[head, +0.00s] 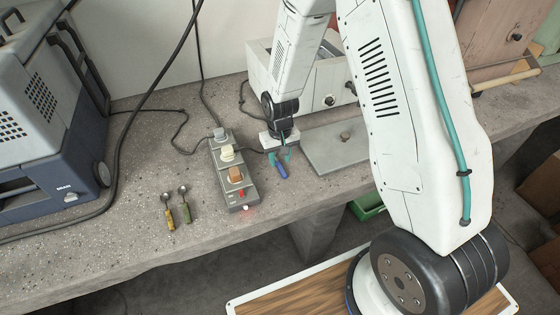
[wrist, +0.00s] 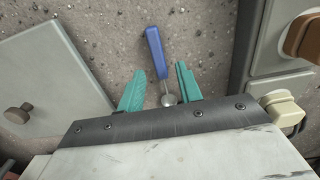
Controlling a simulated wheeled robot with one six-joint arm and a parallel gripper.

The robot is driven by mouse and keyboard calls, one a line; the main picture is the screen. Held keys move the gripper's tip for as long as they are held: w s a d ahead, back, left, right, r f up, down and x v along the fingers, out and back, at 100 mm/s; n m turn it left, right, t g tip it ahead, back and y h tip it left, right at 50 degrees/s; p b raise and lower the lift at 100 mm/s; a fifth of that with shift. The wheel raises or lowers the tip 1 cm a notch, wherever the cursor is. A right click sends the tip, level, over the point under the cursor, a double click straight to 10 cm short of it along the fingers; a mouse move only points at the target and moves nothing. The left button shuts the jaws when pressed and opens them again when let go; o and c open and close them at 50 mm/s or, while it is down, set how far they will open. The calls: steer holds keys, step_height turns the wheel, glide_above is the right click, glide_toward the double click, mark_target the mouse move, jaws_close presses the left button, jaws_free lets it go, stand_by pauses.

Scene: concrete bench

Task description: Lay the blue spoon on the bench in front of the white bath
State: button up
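The blue spoon (head: 281,170) is on the bench (head: 310,180), near the front of the white bath (head: 327,90). In the wrist view the blue spoon (wrist: 156,52) has its handle pointing away from me and its small metal bowl near my gripper. My gripper (head: 281,156) is low over the bench at the spoon. Its teal fingers (wrist: 160,80) stand apart on both sides of the bowl end, with a gap on each side. My arm hides part of the bath in the head view.
A grey lid plate with a knob (head: 325,152) lies right of the spoon. A power strip with plugs (head: 240,190) lies to the left. Two more spoons, yellow (head: 169,219) and green (head: 186,213), lie farther left. A blue-grey machine (head: 50,130) stands at far left. Cables cross the bench.

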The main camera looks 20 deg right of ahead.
step_height(320, 180, up, 11)
step_height(320, 180, up, 8)
glide_above(280, 165)
steer(key=s, duration=0.4)
steer(key=s+d+r, duration=0.1)
steer(key=s+r, duration=0.4)
steer(key=s, duration=0.3)
steer(key=s+d+r, duration=0.1)
steer(key=s+r, duration=0.4)
steer(key=s, duration=0.3)
steer(key=s+d+r+t, duration=0.1)
steer(key=s+r, duration=0.4)
steer(key=s, duration=0.4)
steer(key=shift+r, duration=0.2)
steer(key=shift+d, duration=0.1)
